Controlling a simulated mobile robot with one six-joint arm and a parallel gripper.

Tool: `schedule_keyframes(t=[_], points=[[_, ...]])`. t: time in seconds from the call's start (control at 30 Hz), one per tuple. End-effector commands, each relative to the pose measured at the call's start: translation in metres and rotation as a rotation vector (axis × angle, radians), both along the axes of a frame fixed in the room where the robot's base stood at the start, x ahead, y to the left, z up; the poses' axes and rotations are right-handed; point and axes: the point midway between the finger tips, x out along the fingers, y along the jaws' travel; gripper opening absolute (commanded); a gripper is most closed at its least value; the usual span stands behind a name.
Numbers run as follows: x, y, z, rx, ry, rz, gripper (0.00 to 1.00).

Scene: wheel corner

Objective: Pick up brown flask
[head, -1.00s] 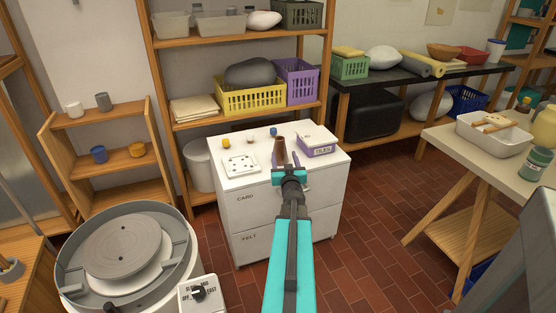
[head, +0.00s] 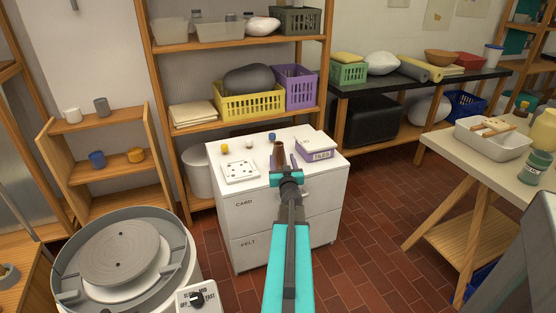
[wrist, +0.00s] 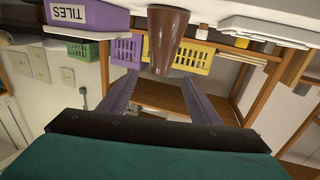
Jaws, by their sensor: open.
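The brown flask (head: 279,150) stands on top of the white cabinet (head: 232,197), beyond my gripper and partly hidden by it in the head view. In the wrist view, which is upside down, the flask (wrist: 167,38) hangs at the top centre, tapering toward its mouth. My gripper (head: 282,163) is open and empty at the front of the cabinet top. Its two purple-grey fingers (wrist: 162,85) point toward the flask, one to each side of its line. I cannot tell if they reach around it.
A purple TILES box (head: 315,149) stands close on the flask's right. A white dotted tile (head: 240,171) lies to the left. Small yellow (head: 224,148), white (head: 250,145) and blue (head: 272,137) pieces sit behind. A shelf with baskets (head: 250,102) rises behind the cabinet.

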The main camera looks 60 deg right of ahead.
Motion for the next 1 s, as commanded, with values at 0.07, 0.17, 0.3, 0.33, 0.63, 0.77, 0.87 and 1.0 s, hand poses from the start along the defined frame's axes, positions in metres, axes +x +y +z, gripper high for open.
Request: schedule_keyframes(t=[0.07,0.17,0.3,0.33,0.63,0.77,0.87,1.0], points=[[0.006,-0.007,0.0,0.0,0.0,0.001,0.57],[0.012,-0.014,-0.001,0.0,0.0,0.001,0.57],[0.02,-0.024,-0.001,0.0,0.0,0.001,0.57],[0.022,-0.026,-0.001,0.0,0.0,0.001,0.57],[0.035,-0.041,0.0,0.0,0.0,0.002,0.57],[0.037,-0.043,0.0,0.0,0.0,0.002,0.57],[0.037,-0.042,0.0,0.0,0.0,0.002,0.57],[0.037,-0.042,0.0,0.0,0.0,0.002,0.57]])
